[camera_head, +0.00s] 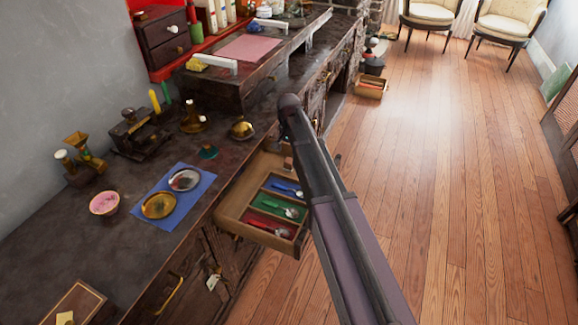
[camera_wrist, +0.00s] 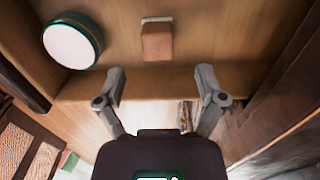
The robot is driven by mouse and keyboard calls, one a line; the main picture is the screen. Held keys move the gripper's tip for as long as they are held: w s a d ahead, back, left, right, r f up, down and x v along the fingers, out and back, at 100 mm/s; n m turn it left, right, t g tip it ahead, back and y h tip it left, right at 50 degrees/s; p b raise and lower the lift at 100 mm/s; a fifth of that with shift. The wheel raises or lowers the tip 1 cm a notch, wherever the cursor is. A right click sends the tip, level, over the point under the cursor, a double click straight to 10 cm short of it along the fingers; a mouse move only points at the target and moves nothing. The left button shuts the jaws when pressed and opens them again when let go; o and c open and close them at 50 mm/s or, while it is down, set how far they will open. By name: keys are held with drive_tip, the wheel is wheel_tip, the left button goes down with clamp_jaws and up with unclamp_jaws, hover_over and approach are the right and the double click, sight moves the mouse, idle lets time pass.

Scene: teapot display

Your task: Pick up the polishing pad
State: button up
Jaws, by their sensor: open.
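A small reddish-brown block with a pale far edge, apparently the polishing pad (camera_wrist: 157,43), lies in the open wooden drawer (camera_wrist: 205,35) in the wrist view. A block of similar colour shows in the drawer in the head view (camera_head: 287,163), partly beside my arm. My gripper (camera_wrist: 161,76) is open and empty. Its two fingers are spread below the block in the wrist view, apart from it, with the block roughly centred between them. In the head view my arm hides the gripper.
A round white-topped thing with a green rim (camera_wrist: 72,42) lies left of the block. A divided tray (camera_head: 270,210) with spoons on blue, green and red linings fills the drawer's near part. The dark counter (camera_head: 150,265) stands left; the wooden floor (camera_head: 450,190) is clear right.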

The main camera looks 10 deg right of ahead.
sight(289, 160)
drive_tip(key=shift+s+f+b, duration=0.2)
drive_tip(key=shift+f+b, duration=1.9)
drive_tip(key=shift+f, duration=0.2)
drive_tip(key=c, duration=1.1)
